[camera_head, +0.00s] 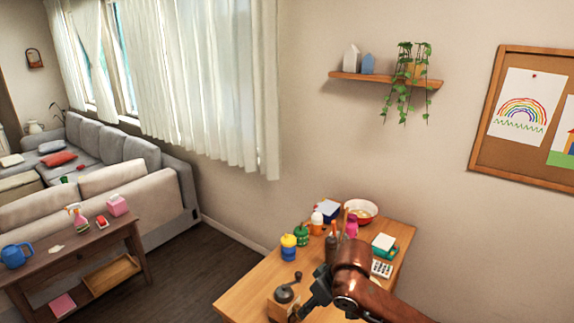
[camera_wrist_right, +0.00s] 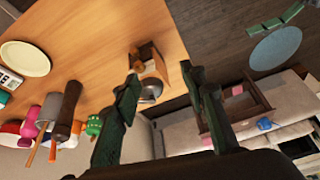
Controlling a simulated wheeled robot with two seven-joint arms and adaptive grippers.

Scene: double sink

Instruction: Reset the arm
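My right arm comes in from the lower right of the head view, and its copper-brown links cover part of the wooden table. My right gripper (camera_head: 315,295) is dark and hangs over the table's near edge, beside a wooden coffee grinder (camera_head: 284,297). In the right wrist view my right gripper (camera_wrist_right: 160,72) has its two dark green fingers spread wide apart, with nothing held. The grinder (camera_wrist_right: 152,68) shows between and beyond the fingertips; I cannot tell the exact distance. My left gripper is not in view.
The wooden table (camera_head: 246,290) holds a yellow-and-blue cup (camera_head: 288,247), a green pot (camera_head: 301,235), a bowl (camera_head: 361,211), a calculator (camera_head: 381,268) and several other items. A side table (camera_head: 75,262) stands at left before the sofa. Open floor (camera_head: 205,260) lies between the tables.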

